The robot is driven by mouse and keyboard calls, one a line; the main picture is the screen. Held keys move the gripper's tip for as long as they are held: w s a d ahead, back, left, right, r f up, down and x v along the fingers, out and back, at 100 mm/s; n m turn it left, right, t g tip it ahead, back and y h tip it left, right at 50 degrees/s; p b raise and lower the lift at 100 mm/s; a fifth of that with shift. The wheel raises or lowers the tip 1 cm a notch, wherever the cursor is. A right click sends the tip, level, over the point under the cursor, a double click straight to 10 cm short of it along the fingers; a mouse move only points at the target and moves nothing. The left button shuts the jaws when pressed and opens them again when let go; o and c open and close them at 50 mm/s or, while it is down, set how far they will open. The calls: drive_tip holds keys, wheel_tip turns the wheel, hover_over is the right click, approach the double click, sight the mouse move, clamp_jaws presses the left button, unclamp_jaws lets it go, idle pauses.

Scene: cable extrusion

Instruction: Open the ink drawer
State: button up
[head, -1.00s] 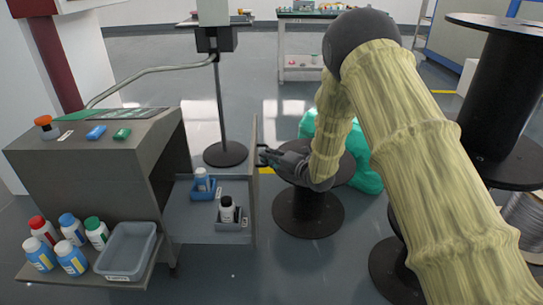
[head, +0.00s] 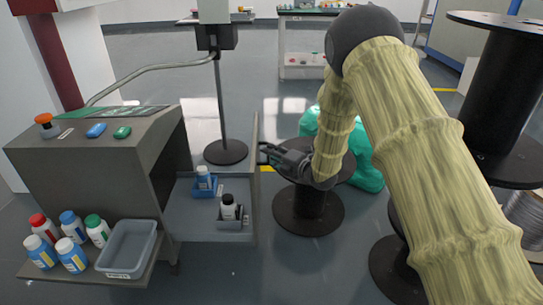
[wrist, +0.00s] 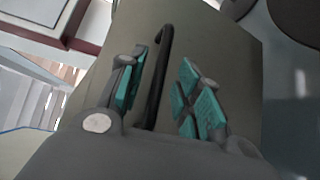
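The ink drawer (head: 187,222) is pulled out to the right of the grey machine. It holds a white-and-blue bottle (head: 204,180) in a blue holder and a black-capped bottle (head: 228,207) in a grey holder. My gripper (head: 268,152) is at the outer side of the drawer's upright front panel (head: 254,205). In the wrist view, the dark bar handle (wrist: 157,85) lies between the teal finger pads of my gripper (wrist: 166,78). A gap shows on both sides of the handle, so the fingers are open around it. Contact is not clear.
The grey machine (head: 85,165) stands left, with several bottles and an empty grey bin (head: 128,250) on its lower shelf. A black spool (head: 307,208) stands on the floor close under my gripper, with a teal sack (head: 367,170) behind it. Floor shows in front of the drawer.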

drive_tip(key=v, duration=1.1)
drive_tip(key=shift+s+d, duration=0.25)
drive_tip(key=s+d+f+m+g+h, duration=0.2)
drive_tip(key=s+d+f+m+h, duration=0.15)
drive_tip(key=s+f+m, duration=0.65)
drive_tip(key=s+d+f+m+g+h, duration=0.2)
drive_tip(key=s+f+m+g+h, duration=0.3)
drive_tip(key=s+f, duration=0.85)
drive_tip(key=s+d+f+m+g+h, duration=0.1)
drive_tip(key=s+f+m+g, duration=0.2)
drive_tip(key=s, duration=0.7)
drive_tip(key=s+d+f+m+g, duration=0.1)
drive_tip(key=s+f+m, duration=0.2)
drive_tip(key=s+m, duration=0.45)
drive_tip(key=s+f+m+g+h, duration=0.1)
drive_tip(key=s+f+m+g, duration=0.2)
drive_tip(key=s, duration=0.8)
wheel_tip(320, 180, up, 34)
drive_tip(key=t+p, duration=0.1)
drive_tip(key=p, duration=3.4)
drive_tip(key=shift+r+p, duration=0.2)
drive_tip(key=shift+p, duration=0.15)
drive_tip(key=shift+d+n, duration=0.15)
drive_tip(key=shift+n, duration=0.1)
